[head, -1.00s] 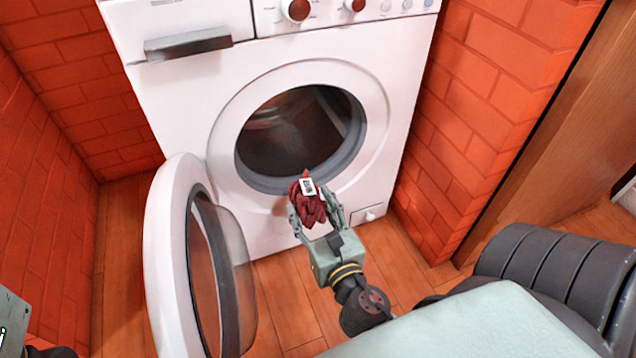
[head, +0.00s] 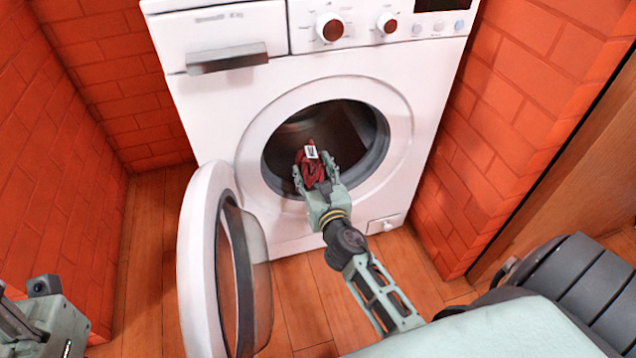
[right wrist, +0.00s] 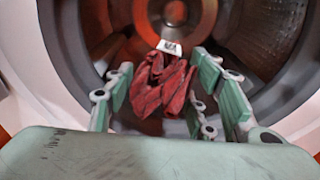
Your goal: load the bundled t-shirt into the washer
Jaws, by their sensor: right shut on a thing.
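The bundled t-shirt (head: 311,172) is dark red with a white tag. My right gripper (head: 316,175) is shut on it and holds it at the opening of the washer (head: 225,105). In the right wrist view the t-shirt (right wrist: 160,85) sits between the fingers of my right gripper (right wrist: 160,95), with the drum (right wrist: 215,40) behind it. The washer's round door (head: 205,265) stands open to the left. My left gripper (head: 40,320) shows only in part at the lower left edge, and its fingers cannot be made out.
Red brick walls (head: 80,90) stand left and right of the washer. The wooden floor (head: 150,270) is bare around it. The open door stands left of my right arm. A wooden panel (head: 560,180) is at the right.

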